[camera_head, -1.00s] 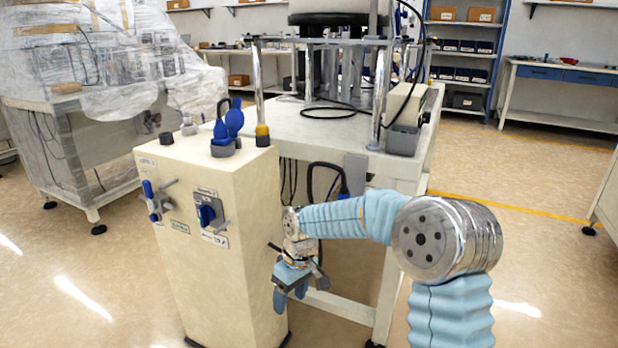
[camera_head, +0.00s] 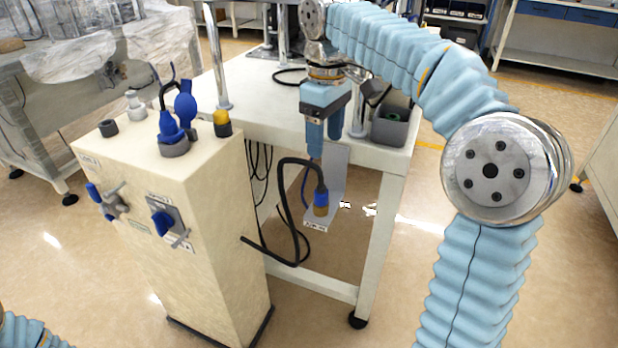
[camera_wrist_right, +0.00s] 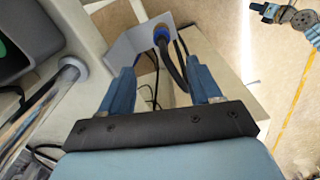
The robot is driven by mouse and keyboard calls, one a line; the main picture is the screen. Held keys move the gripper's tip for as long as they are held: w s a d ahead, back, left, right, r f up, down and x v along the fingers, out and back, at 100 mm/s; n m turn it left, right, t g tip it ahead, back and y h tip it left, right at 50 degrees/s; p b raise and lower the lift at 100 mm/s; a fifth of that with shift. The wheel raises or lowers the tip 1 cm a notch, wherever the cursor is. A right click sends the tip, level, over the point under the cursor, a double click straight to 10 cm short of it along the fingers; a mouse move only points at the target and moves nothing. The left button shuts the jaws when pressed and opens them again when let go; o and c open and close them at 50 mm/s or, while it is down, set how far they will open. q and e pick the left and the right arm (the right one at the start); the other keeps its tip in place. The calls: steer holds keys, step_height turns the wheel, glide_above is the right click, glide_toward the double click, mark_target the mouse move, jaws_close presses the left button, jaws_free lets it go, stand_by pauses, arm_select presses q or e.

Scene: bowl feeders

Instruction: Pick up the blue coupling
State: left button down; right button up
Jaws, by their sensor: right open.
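The blue coupling (camera_head: 321,198) has a blue upper part and a brass-coloured lower end, on a black looped hose. It sits upright at a grey bracket (camera_head: 333,178) on the table's front side. In the right wrist view the coupling (camera_wrist_right: 161,34) shows ahead, beyond the fingers. My right gripper (camera_head: 324,147) points down above the coupling, apart from it. In the wrist view its blue fingers (camera_wrist_right: 160,72) are spread and empty. My left gripper (camera_wrist_right: 266,11) appears small in the wrist view's top right corner; its jaws are too small to read.
A beige cabinet (camera_head: 215,210) with blue valves and fittings on it stands left of the coupling. The white table (camera_head: 262,95) carries metal posts and a grey open box (camera_head: 390,130). The black hose (camera_head: 283,215) loops between cabinet and bracket. Open floor lies right of the table.

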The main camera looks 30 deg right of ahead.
steer(key=b, duration=0.2)
glide_above(322, 186)
steer(key=f, duration=0.7)
steer(key=shift+w+d+f, duration=0.1)
steer(key=shift+w+f, duration=0.1)
steer(key=shift+w, duration=0.05)
steer(key=f+b, duration=0.1)
steer(key=f, duration=0.5)
steer(key=shift+s+f, duration=0.15)
steer(key=shift+s, duration=0.05)
jaws_close()
